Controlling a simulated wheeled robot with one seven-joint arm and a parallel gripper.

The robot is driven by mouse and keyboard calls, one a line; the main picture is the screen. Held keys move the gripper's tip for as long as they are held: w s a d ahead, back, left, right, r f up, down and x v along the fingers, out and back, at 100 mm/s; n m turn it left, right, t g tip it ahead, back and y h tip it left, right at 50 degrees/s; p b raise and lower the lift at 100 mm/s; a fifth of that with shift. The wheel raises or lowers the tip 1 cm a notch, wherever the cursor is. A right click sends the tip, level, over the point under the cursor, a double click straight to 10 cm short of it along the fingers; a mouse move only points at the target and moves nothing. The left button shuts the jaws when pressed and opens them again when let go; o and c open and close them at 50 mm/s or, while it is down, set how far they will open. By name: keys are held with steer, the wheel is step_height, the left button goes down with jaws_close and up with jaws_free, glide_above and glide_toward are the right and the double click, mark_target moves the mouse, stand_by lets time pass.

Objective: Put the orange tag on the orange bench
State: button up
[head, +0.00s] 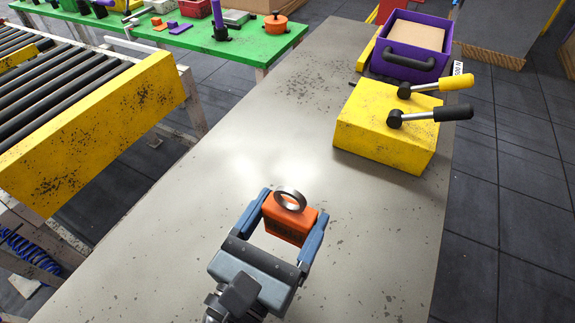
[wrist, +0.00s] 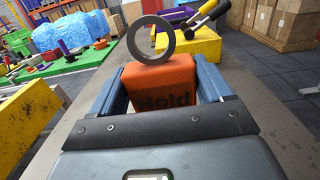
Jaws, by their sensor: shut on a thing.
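The orange tag (head: 290,226) is a small block with a metal ring on top and dark lettering on its side. In the wrist view the orange tag (wrist: 160,86) reads "Hold" and its ring stands upright above it. My gripper (head: 292,217) has its two blue fingers on either side of the tag, shut on it, over the grey table. In the wrist view the fingers of my gripper (wrist: 162,84) flank the block. I cannot tell whether the tag touches the tabletop. No orange bench is clearly seen.
The grey table (head: 225,180) is clear around my gripper. A yellow box with two levers (head: 385,130) and a purple bin (head: 415,45) stand at its far right. A green table (head: 250,37) with small parts is at the back left. A roller conveyor (head: 95,130) is at the left.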

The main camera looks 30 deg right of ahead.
steer(key=shift+w+d+f+p, duration=0.2)
steer(key=shift+w+d+f, duration=0.8)
steer(key=shift+w+f, duration=0.75)
steer(key=shift+w+d+f+p, duration=0.15)
steer(key=shift+w+d+f, duration=0.9)
steer(key=shift+w+f, duration=0.7)
steer(key=shift+w+d+f+p, duration=0.2)
steer(key=shift+w+d+f, duration=0.8)
steer(key=shift+w+f, duration=0.7)
steer(key=shift+s+f, duration=0.2)
steer(key=shift+f, duration=0.15)
steer(key=o, duration=1)
steer(key=shift+r, duration=0.2)
steer(key=v, duration=1.2)
steer(key=shift+f, duration=0.1)
